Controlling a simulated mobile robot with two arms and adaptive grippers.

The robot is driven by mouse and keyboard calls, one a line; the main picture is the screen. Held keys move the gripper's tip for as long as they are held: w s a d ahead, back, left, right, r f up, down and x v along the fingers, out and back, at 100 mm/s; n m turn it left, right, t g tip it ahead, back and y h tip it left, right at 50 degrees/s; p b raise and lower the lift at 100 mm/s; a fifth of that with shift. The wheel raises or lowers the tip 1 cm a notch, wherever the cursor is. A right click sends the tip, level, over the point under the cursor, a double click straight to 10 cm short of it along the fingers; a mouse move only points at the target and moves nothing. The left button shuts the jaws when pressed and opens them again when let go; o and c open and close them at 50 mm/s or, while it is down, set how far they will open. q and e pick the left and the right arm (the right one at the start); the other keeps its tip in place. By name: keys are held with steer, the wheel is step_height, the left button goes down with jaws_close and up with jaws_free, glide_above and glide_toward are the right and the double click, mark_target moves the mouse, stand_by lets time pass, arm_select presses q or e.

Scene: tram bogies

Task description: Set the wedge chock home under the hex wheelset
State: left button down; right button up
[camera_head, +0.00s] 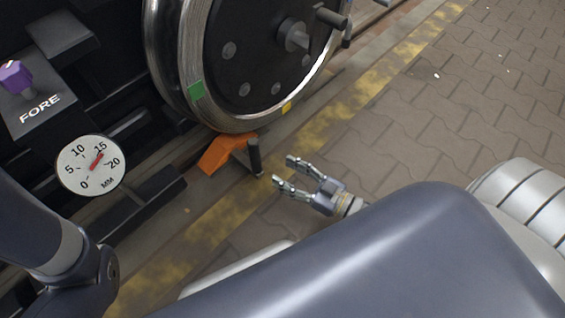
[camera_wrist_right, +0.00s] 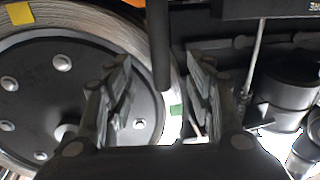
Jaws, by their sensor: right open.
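The orange wedge chock (camera_head: 225,152) lies on the ground at the lower edge of the wheel (camera_head: 250,65). Whether it touches the rim I cannot tell. In the right wrist view the handle (camera_wrist_right: 160,45) appears between the open fingers (camera_wrist_right: 165,78), apart from both. A sliver of the orange chock (camera_wrist_right: 137,3) shows at the top there. My left gripper is out of view.
A gauge dial (camera_head: 90,164) marked MM has its red needle near 15. Left of it, a panel marked FORE (camera_head: 40,108) carries a purple block (camera_head: 15,76). A yellow line (camera_head: 212,222) runs along the ground. The paving (camera_head: 470,95) at right is clear.

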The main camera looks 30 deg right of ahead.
mark_target(260, 159)
steer(key=b+x, duration=0.5)
steer(key=x, duration=0.4)
steer(key=shift+w+a+f+b, duration=0.15)
steer(key=shift+w+a+b, duration=0.1)
steer(key=shift+b, duration=0.15)
steer(key=shift+w+a, duration=0.25)
steer(key=shift+w, duration=0.25)
steer(key=shift+c, duration=0.3)
jaws_close()
